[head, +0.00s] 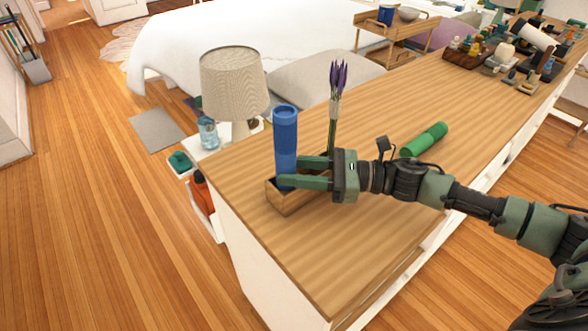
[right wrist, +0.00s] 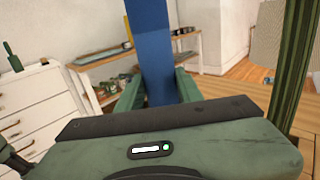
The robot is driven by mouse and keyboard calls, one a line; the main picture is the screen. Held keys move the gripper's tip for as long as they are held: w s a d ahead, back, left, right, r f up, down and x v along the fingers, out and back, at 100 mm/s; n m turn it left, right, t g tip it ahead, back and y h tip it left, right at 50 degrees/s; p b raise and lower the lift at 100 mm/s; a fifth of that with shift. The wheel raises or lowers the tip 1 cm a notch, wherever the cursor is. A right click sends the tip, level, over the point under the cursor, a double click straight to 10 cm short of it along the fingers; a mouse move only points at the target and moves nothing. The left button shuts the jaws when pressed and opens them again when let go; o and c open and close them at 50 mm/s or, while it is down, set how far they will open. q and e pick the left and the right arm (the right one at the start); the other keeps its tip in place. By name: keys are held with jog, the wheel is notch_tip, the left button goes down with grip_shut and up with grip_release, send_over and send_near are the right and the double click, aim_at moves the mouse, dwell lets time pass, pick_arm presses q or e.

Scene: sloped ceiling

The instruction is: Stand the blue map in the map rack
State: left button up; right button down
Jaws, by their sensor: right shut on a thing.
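The blue map (head: 286,140) is a rolled blue tube, standing upright at the near left end of the wooden counter. Its lower end is in or just over the map rack (head: 287,203), a small wooden box; the rack's wall hides the bottom. My right gripper (head: 292,181) is shut on the lower part of the map, coming from the right. In the right wrist view the map (right wrist: 157,50) stands between the two green fingers (right wrist: 160,92). My left gripper is not in view.
Purple flowers (head: 337,95) stand just behind my right gripper. A green roll (head: 424,139) lies on the counter (head: 330,262) farther right. A lamp (head: 234,85) stands beyond the counter's left edge. The counter's front part is clear.

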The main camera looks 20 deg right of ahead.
jog(key=shift+f, duration=0.1)
jog(key=c, duration=0.9)
grip_release()
jog(key=shift+o, duration=0.2)
notch_tip(320, 180, up, 20)
